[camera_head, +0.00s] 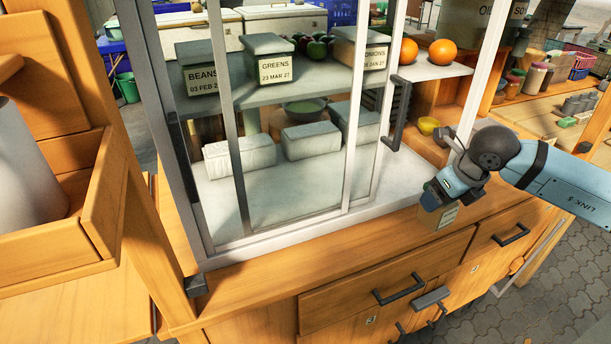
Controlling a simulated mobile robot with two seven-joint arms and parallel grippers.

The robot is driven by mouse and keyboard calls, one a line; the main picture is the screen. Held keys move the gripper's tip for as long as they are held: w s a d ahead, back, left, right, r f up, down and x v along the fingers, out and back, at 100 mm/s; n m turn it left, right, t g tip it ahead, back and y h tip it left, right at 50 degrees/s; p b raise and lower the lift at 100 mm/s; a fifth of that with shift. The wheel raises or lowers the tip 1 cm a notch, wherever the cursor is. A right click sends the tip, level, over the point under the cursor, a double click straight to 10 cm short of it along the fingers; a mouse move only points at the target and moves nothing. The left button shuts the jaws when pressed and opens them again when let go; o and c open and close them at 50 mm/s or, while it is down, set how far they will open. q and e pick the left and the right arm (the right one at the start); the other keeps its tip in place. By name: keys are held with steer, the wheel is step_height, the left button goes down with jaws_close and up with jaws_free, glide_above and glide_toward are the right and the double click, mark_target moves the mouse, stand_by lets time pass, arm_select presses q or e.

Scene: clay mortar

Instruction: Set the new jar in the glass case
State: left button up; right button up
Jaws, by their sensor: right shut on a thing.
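The glass case (290,234) stands on the wooden counter, with framed panes across its front and a dark handle (398,115) at their right side. The case's right part looks clear of a pane, but I cannot be sure. My right gripper (441,194) is in front of the case's right end, pointing down, shut on a small pale jar with a label (441,217). The label is too small to read, and the gripper hides the jar's top. I cannot tell whether the jar touches the counter. My left gripper is not in view.
Labelled boxes, BEANS (201,81), GREENS (270,69) and ONIONS (362,54), stand on the upper shelf, with oranges (443,52) to the right. Pale blocks (311,140) and a bowl (305,106) sit below. Drawer handles (399,289) jut out in front.

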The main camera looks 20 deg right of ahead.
steer(key=shift+w+d+m, duration=0.1)
steer(key=shift+w+m, duration=0.2)
steer(key=shift+w, duration=0.05)
steer(key=w, duration=0.9)
steer(key=w+a, duration=0.1)
steer(key=w, duration=0.4)
steer(key=shift+w+a+r, duration=0.1)
steer(key=shift+w+r, duration=0.1)
steer(key=shift+w, duration=0.05)
steer(key=w, duration=0.3)
steer(key=shift+w+a+f, duration=0.15)
steer(key=shift+w, duration=0.1)
steer(key=shift+s+f, duration=0.1)
steer(key=shift+f, duration=0.15)
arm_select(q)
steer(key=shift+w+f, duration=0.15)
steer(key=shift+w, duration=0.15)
arm_select(e)
steer(key=shift+s+r, duration=0.1)
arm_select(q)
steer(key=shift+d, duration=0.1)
arm_select(e)
steer(key=shift+f+b, duration=0.2)
steer(key=shift+b, duration=0.1)
steer(key=o, duration=1)
steer(key=shift+o, duration=0.2)
steer(key=shift+r, duration=0.15)
